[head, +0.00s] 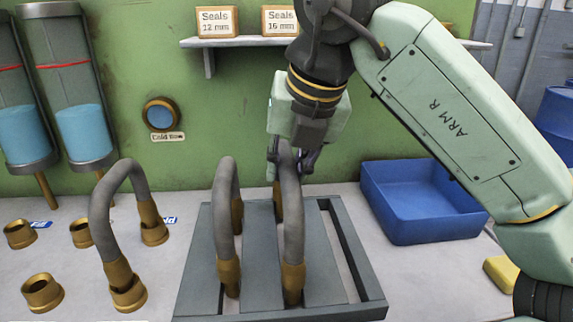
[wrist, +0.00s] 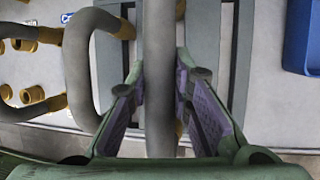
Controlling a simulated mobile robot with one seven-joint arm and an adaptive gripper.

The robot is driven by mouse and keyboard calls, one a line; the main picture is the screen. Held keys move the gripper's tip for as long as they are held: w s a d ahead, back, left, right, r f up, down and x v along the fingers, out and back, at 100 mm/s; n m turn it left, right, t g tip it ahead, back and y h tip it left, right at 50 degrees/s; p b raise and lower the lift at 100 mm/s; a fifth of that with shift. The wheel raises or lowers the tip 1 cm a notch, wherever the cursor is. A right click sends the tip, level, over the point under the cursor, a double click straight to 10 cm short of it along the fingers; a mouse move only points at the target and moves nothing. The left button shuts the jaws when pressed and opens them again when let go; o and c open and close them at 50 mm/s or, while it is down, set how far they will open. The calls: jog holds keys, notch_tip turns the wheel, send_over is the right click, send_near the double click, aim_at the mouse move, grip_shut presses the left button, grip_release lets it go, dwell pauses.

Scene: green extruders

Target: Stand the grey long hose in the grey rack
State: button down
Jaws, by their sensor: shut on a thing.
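The grey rack (head: 325,240) is a dark slotted plate on the bench; it also shows in the wrist view (wrist: 212,40). My gripper (head: 291,160) is shut on the top of a grey arched hose (head: 293,215) with brass ends. In the wrist view this hose (wrist: 160,60) runs between the purple finger pads. It stands upright over the rack's middle slot, its front brass end at the slot; whether it is fully seated I cannot tell. A second grey hose (head: 224,205) stands upright in the slot to its left. A third grey hose (head: 101,215) arches between brass sockets left of the rack.
Several brass sockets (head: 42,292) stand on the left of the bench. The rack's right slot (head: 345,250) is empty. Blue-filled cylinders (head: 85,130) hang on the green wall.

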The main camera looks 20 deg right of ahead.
jog(key=shift+f+b, duration=0.35)
jog(key=shift+f, duration=0.1)
jog(key=c, duration=1.4)
grip_release()
jog(key=shift+o, duration=0.2)
jog(key=v, duration=0.7)
jog(key=shift+r, duration=0.25)
jog(key=shift+s, duration=0.1)
